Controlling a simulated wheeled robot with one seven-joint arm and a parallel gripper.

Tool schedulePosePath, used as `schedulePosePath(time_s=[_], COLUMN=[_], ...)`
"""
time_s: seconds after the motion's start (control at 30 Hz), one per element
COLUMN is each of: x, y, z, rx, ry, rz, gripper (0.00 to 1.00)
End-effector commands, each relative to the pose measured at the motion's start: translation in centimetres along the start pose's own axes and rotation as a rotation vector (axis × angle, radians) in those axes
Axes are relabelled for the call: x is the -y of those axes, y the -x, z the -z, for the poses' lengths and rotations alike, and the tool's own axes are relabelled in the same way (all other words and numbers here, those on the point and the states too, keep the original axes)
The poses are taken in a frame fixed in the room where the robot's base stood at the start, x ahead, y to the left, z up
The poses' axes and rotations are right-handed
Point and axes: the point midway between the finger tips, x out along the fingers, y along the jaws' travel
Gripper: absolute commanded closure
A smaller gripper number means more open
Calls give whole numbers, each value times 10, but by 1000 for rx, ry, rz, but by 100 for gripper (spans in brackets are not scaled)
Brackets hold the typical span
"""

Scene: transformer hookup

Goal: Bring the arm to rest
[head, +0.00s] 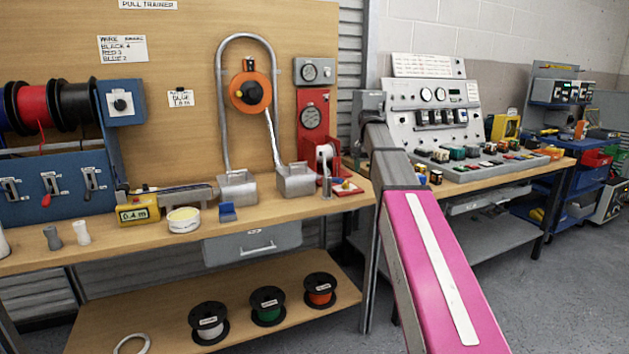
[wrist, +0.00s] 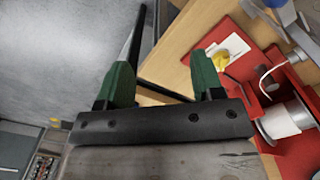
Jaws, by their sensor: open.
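My gripper (wrist: 160,78) shows in the wrist view with two green fingers spread apart and nothing between them. Past the fingers are the wooden bench edge (wrist: 180,72) and a dark leg. In the head view my arm, a pink link with a white stripe and grey links beyond it, rises from the lower right toward the gap between the two benches. The fingers cannot be made out there.
The wooden bench (head: 345,205) holds a red stand with a white spool (wrist: 287,120), which is close right of the fingers. A grey control console (head: 435,110) stands on the bench behind my arm. Grey floor (head: 570,270) at the right is clear.

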Motion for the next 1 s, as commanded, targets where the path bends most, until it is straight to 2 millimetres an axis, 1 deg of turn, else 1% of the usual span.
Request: schedulePosePath(time_s=[0.03, 0.33, 0.43, 0.57, 0.67, 0.77, 0.87, 0.9, 0.97, 1.0], x=[0, -4, -6, -10, -14, -19, -27, -30, -36, -39], y=[-1, -36, -51, -76, -100, -129, -167, -183, -206, -221], z=[0, -11, -16, -25, -34, -47, -67, -75, -88, -97], rx=[0, 1, 0, 1, 2, 2, 3, 3, 3, 3], ry=[0, 25, 35, 54, 71, 94, 125, 138, 158, 172], rz=[0, 0, 0, 0, -1, -1, -1, -1, -1, -1], gripper=[39, 39, 39, 39, 39, 39, 39, 39, 39, 39])
